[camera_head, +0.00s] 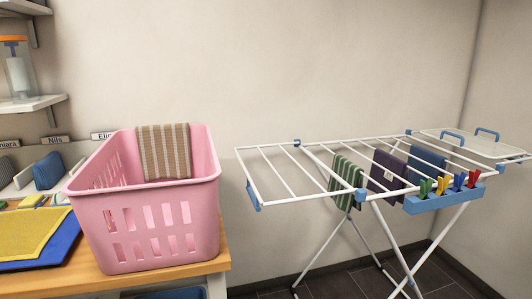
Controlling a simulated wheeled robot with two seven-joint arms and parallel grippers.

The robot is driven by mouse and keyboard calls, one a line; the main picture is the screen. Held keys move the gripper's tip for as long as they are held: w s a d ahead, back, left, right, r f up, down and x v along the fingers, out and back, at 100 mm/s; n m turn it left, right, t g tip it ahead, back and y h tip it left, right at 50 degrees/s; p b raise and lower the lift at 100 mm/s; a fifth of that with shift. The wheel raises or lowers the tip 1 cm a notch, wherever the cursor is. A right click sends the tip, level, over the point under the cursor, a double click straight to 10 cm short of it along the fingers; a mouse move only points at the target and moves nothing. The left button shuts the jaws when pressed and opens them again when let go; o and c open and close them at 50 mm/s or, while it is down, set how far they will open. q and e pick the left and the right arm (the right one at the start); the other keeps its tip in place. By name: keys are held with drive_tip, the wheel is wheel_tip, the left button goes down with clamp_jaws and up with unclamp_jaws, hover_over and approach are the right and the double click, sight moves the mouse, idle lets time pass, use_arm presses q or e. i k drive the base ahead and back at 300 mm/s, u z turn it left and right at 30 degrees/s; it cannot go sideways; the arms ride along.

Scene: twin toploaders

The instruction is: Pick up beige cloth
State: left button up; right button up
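A beige cloth (163,152) with brown stripes hangs over the far rim of a pink laundry basket (150,226). Its lower part hangs down on the inside of the basket. The basket stands on a wooden table at the left. Neither of my grippers shows in the head view.
A white drying rack (283,174) stands right of the table, with a green striped cloth (346,183), a purple cloth (387,170) and a blue cloth (427,164) on it. A blue box (445,200) on its front edge holds coloured clothespins. Yellow and blue cloths (32,233) lie left of the basket.

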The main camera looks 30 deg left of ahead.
sight(165, 151)
drive_tip(key=u, duration=1.3)
drive_tip(key=k, duration=0.35)
drive_tip(key=u, duration=0.35)
drive_tip(key=i, duration=0.45)
drive_tip(key=z, duration=2.1)
drive_tip(key=k, duration=0.9)
drive_tip(key=u, duration=1.1)
drive_tip(key=i, duration=0.5)
